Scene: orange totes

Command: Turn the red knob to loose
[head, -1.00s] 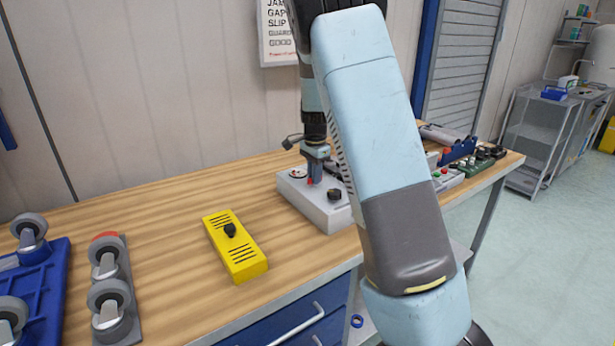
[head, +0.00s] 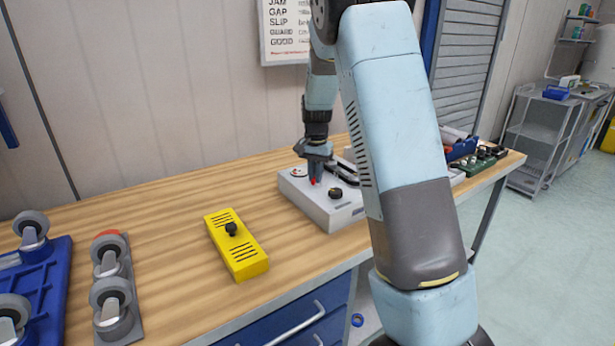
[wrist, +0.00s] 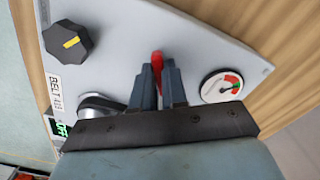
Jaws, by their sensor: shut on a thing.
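The red knob (wrist: 157,60) stands on the light grey control box and shows as a narrow red shape between my fingertips in the wrist view. My gripper (wrist: 160,68) is shut on it, pointing down at the box. In the head view my gripper (head: 314,172) is over the box (head: 322,213), and a bit of red shows at its fingertips. The gauge (wrist: 222,86) beside the knob has a coloured scale; its needle is too small to read surely. The knob's base is hidden by the fingers.
The box also carries a black knob with a yellow mark (wrist: 67,40), a BELT label (wrist: 55,95) and a partly hidden green display (wrist: 62,128). A yellow box (head: 236,246) and grey casters (head: 110,290) lie left on the bench. The wood between is clear.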

